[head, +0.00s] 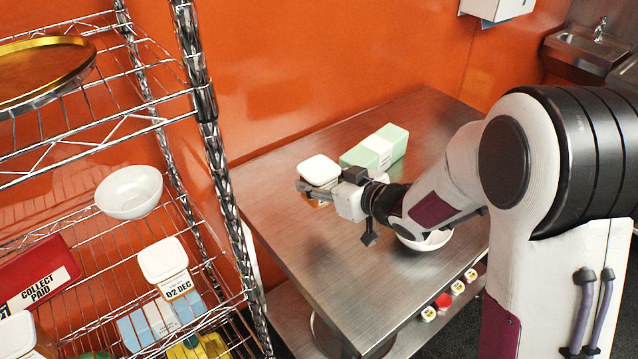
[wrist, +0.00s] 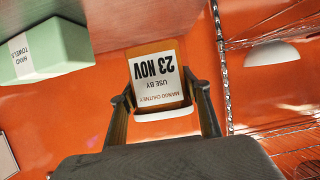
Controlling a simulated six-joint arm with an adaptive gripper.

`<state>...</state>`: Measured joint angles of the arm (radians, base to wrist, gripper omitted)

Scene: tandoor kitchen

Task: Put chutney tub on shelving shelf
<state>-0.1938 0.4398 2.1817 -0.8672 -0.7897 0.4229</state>
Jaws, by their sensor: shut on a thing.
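The chutney tub (head: 319,169) has a white lid and orange contents. In the wrist view the tub (wrist: 158,72) appears upside down, with a label reading mango chutney, use by 23 Nov. My gripper (head: 318,190) is shut on it, with one finger on each side in the wrist view (wrist: 160,95). The tub is over the left part of the steel table; I cannot tell whether its base touches. The wire shelving (head: 207,107) stands at the left of the head view, with several levels, and at the right of the wrist view (wrist: 225,70).
A green hand towel box (head: 375,148) lies behind the tub on the steel table (head: 300,240). A white bowl (head: 425,240) sits under my arm. The shelving holds a gold tray (head: 40,68), a white bowl (head: 128,192), a 02 Dec tub (head: 165,265) and a red box (head: 38,275).

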